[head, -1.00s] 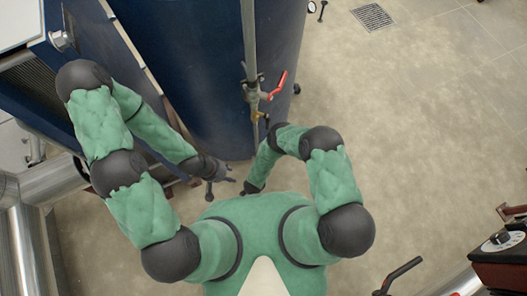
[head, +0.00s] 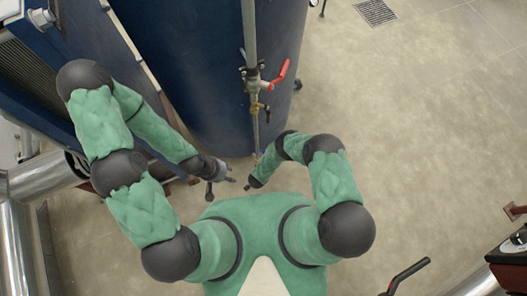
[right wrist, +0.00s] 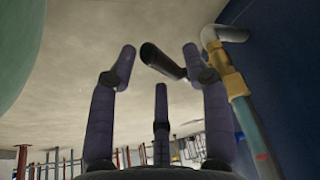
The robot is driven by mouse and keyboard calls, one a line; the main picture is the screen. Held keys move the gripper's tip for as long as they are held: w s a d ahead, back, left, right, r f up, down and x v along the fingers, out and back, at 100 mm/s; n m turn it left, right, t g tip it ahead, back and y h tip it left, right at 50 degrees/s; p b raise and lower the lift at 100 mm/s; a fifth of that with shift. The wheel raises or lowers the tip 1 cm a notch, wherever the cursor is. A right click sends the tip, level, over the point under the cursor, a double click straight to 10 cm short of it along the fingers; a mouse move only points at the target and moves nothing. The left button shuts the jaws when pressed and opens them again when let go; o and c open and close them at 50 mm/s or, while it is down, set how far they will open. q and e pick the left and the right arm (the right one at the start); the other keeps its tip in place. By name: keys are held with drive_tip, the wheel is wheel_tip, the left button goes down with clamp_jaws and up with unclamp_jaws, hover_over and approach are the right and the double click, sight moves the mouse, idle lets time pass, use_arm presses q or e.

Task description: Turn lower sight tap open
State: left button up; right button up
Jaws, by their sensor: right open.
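The sight pipe (head: 250,40) runs down the front of the blue tank. It carries a tap with a red lever (head: 280,74) and a lower brass fitting (head: 257,107). In the right wrist view a brass fitting (right wrist: 233,84) on a pipe stands just right of my right gripper (right wrist: 162,75). A dark cylindrical handle (right wrist: 165,62) lies across the gap between its spread fingers. I cannot tell whether they touch. My right gripper (head: 251,185) is open, low beside the pipe's lower end. My left gripper (head: 222,184) is to its left, fingers apart and empty.
The blue tank (head: 205,85) fills the upper middle. Silver pipework (head: 40,178) is at the far left. A black lever (head: 408,272) and a dark machine (head: 510,252) stand at lower right. The floor (head: 415,130) on the right is clear.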

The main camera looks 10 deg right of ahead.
clamp_jaws()
drive_tip(key=shift+w+d+r+g, duration=0.15)
drive_tip(key=shift+w+r+g, duration=0.15)
drive_tip(key=shift+g, duration=0.1)
drive_tip(key=shift+w+r+g+y, duration=0.1)
drive_tip(key=shift+r+g+y, duration=0.45)
drive_tip(key=shift+g, duration=0.35)
drive_tip(key=shift+f, duration=0.1)
unclamp_jaws()
wheel_tip(320, 180, up, 12)
drive_tip(key=s, duration=0.1)
drive_tip(key=shift+s+a, duration=0.3)
drive_tip(key=shift+a, duration=0.05)
